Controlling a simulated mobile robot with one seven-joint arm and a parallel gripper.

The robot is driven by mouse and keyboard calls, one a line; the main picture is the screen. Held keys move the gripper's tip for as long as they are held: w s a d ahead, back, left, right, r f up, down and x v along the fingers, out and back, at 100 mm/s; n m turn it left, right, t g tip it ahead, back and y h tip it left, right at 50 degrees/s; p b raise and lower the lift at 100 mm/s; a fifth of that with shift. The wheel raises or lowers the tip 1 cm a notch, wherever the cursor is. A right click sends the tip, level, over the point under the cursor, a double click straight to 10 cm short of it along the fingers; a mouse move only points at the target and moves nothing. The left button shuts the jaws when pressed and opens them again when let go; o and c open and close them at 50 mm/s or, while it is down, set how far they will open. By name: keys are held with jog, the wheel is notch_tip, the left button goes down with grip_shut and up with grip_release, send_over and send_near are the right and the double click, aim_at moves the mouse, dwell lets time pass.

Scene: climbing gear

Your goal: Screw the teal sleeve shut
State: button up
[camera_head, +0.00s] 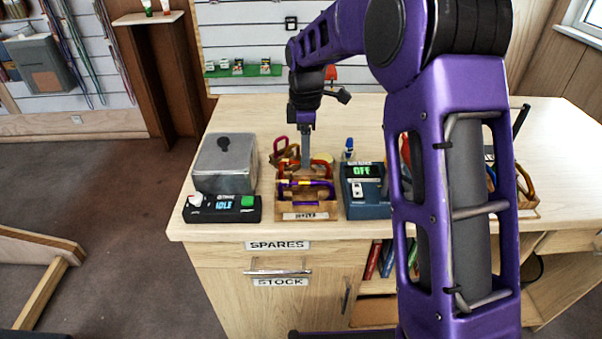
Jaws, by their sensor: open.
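A wooden tray (305,216) on the counter holds several carabiners. I see a purple carabiner (305,184) at the front, a red carabiner (322,164) behind it and a dark red one (280,143) at the back left. I cannot make out a teal sleeve on any of them; it may be hidden or too small. My gripper (305,165) points straight down over the middle of the tray, among the carabiners. It is open. Its fingertips are small and partly lost against the carabiners, so I cannot tell whether they touch one.
Left of the tray stand a grey box (226,164) and a black device reading IDLE (222,208). Right of it is a blue-grey device reading OFF (366,195). My purple arm hides much of the right counter, where another rack (527,203) shows.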

jog(key=shift+w, duration=0.2)
jog(key=shift+f, duration=0.15)
jog(key=shift+f+b, duration=0.65)
jog(key=shift+f, duration=0.6)
jog(key=shift+s, duration=0.75)
jog(key=shift+r, duration=0.1)
jog(key=shift+d+r+p, duration=0.1)
jog(key=shift+r+p, duration=0.9)
jog(key=shift+r, duration=0.35)
